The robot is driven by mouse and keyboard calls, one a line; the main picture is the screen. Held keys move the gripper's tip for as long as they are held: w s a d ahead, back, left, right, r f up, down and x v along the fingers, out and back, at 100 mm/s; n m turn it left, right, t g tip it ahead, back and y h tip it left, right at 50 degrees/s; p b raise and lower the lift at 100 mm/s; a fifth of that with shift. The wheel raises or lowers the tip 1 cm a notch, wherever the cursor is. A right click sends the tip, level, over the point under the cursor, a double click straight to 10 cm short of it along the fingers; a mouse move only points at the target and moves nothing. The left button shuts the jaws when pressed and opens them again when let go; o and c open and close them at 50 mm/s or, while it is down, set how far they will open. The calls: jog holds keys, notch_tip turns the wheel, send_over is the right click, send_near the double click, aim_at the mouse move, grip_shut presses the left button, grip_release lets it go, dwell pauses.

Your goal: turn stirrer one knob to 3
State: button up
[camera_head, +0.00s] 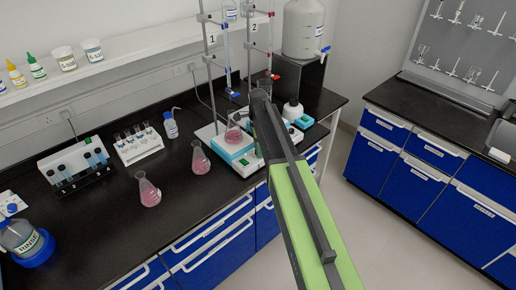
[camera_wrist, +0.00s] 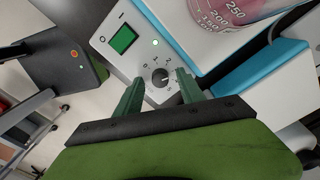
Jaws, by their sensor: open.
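The stirrer knob (camera_wrist: 160,77) is a small dark round dial on the stirrer's white front panel (camera_wrist: 112,55) in the wrist view. Marks ring the dial, but they are too small for me to read its setting. In the head view, stirrer one (camera_head: 231,148) has a blue top and bears a flask of pink liquid (camera_head: 233,135). My arm hides the gripper and knob there.
Two pink flasks (camera_head: 200,158) (camera_head: 149,192) stand on the black bench to the left. Stands and glass columns (camera_head: 226,60) rise behind. A dark unit with an orange button (camera_wrist: 75,54) is left in the wrist view.

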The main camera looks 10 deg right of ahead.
notch_tip(320, 180, up, 17)
jog(key=p, duration=1.6)
jog(key=shift+p, duration=0.4)
jog(key=s+f+n+b, duration=0.2)
jog(key=s+f+b, duration=0.6)
jog(key=f+b, duration=0.1)
jog(key=s+f+n+b, duration=0.3)
jog(key=s+n, duration=1.1)
jog(key=n, duration=0.2)
jog(key=shift+s+a+f+b, duration=0.2)
jog(key=shift+s+f+b, duration=0.05)
jog(key=shift+s+b, duration=0.1)
